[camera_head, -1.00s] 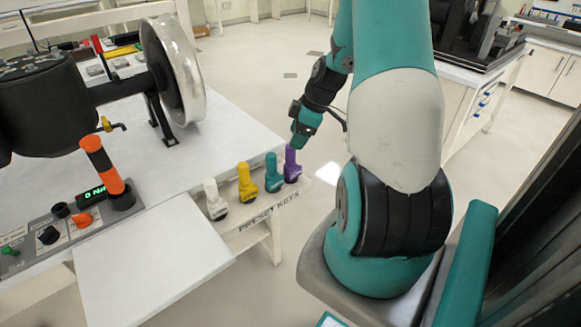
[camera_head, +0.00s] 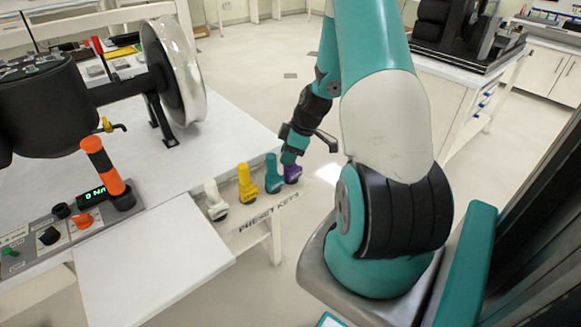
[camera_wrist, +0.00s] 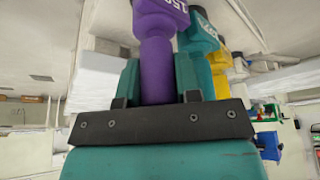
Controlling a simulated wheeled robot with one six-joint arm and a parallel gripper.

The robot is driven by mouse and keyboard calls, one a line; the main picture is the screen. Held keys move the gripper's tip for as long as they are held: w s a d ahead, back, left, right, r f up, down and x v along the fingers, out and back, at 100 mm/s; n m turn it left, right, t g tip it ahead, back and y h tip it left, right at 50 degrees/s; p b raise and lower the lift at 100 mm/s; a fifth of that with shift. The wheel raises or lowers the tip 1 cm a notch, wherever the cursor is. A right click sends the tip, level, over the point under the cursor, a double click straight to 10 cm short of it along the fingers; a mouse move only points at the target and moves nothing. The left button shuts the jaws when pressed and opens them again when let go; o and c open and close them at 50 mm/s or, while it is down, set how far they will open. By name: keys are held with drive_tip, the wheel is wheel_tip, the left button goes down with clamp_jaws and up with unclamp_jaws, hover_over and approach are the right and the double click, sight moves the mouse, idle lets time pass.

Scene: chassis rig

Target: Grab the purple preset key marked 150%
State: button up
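The purple preset key (camera_wrist: 157,65) stands upright between my fingers in the wrist view, its head marked with a partly visible "150". In the head view only part of the purple key (camera_head: 293,174) shows, at the right end of the row of keys; my gripper covers its upper part. My gripper (camera_head: 292,158) has come down over it from above. In the wrist view, the teal fingers of my gripper (camera_wrist: 158,82) lie on both sides of the purple shaft with no visible gap, so they look shut on it. The key is still in its row.
A teal key (camera_head: 273,174) stands close to the left of the purple one, then a yellow key (camera_head: 247,184) and a white key (camera_head: 215,200). The edge below reads "PRESET KEYS". A white table (camera_head: 225,125) with a wheel rig lies to the left.

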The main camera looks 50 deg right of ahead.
drive_tip(key=c, duration=0.5)
drive_tip(key=shift+o, duration=0.3)
drive_tip(key=shift+r, duration=0.1)
